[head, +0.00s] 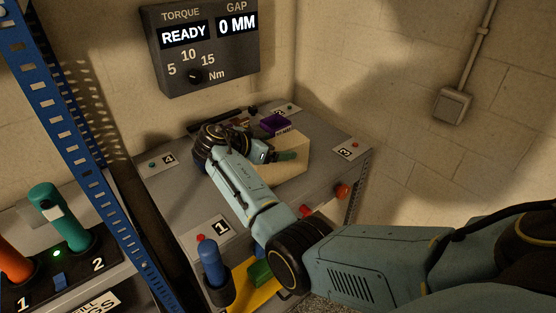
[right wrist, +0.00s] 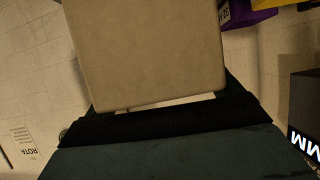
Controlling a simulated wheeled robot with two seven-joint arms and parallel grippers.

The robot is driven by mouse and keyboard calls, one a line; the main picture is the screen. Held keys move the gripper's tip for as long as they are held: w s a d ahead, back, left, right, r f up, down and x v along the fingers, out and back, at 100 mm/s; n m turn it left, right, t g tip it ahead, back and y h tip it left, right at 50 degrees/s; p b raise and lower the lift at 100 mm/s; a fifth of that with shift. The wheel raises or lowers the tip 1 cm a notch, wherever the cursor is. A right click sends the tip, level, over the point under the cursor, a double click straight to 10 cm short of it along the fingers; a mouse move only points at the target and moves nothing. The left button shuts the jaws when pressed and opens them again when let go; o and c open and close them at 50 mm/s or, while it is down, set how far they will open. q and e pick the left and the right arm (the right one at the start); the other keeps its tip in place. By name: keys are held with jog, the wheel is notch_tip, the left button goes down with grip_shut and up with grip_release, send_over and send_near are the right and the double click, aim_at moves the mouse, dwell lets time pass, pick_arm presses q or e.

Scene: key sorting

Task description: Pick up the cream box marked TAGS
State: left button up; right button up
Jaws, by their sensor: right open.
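The cream box (head: 292,172) stands on the grey bench top, right of the middle, in the head view. Its TAGS marking does not show. In the right wrist view the plain face of the cream box (right wrist: 150,50) fills the upper middle, close in front of the dark gripper parts. I cannot tell whether the fingers touch it. My left gripper is not in view.
A purple box (head: 274,123) is just behind the cream box on the grey bench (head: 185,185). A red knob (head: 342,190) is near the bench's right edge. A blue-handled tool (head: 210,262) and yellow tray (head: 240,294) are in front. A blue rack post (head: 85,120) rises at left.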

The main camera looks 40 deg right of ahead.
grip_shut()
jog(key=shift+r, duration=0.1)
dwell(0.4)
